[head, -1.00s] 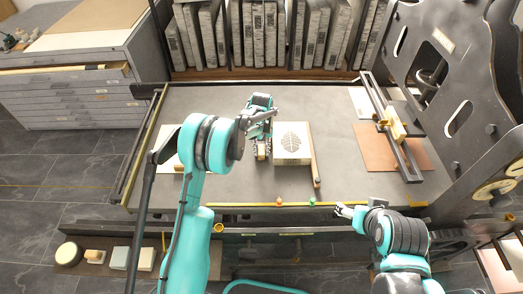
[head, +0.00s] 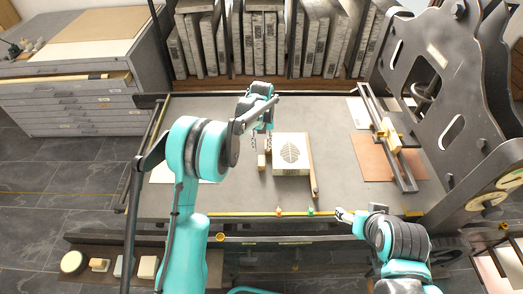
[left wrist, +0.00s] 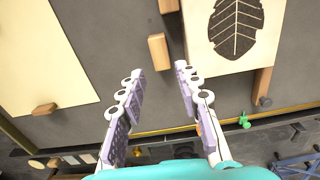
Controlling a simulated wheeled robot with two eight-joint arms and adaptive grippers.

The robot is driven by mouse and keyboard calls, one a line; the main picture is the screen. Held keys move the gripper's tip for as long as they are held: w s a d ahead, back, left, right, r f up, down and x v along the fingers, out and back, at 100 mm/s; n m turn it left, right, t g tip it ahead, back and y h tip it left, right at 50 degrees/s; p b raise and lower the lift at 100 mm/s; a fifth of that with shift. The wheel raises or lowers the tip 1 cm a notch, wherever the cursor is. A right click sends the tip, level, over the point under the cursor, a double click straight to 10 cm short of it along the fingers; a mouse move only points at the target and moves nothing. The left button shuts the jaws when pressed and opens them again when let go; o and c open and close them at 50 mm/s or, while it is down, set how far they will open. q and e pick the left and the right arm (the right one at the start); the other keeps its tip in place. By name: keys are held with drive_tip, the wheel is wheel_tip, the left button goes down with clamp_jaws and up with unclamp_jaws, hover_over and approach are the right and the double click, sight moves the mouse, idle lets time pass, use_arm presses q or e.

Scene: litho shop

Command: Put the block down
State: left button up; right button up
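A small tan wooden block (head: 262,161) rests on the grey press bed (head: 225,180), just left of a pale square block with a dark leaf print (head: 291,155). The small block also shows in the left wrist view (left wrist: 158,50), just beyond my fingertips and apart from the leaf block. My left gripper (head: 262,140) is open and empty above it; in the left wrist view its two fingers (left wrist: 159,78) are spread with nothing between them. My right gripper (head: 343,215) is near the bed's front edge, too small to tell whether it is open.
A wooden strip (head: 312,170) lies along the leaf block's right side. A pale sheet (head: 165,172) lies at the bed's left. A rail with a yellowish piece (head: 390,135) and the tall dark press frame (head: 450,100) stand at the right. The bed's front middle is mostly clear.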

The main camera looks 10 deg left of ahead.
use_arm(q)
drive_tip(key=s+a+r+n+t, duration=0.2)
drive_tip(key=s+r+n+t, duration=0.1)
drive_tip(key=s+r+n, duration=1.15)
drive_tip(key=s+a+n+t, duration=0.2)
drive_tip(key=s+n+t, duration=0.2)
drive_tip(key=s+n, duration=1.3)
drive_tip(key=shift+a+r+n, duration=0.15)
drive_tip(key=shift+r+n, duration=0.15)
drive_tip(key=shift+n, duration=0.75)
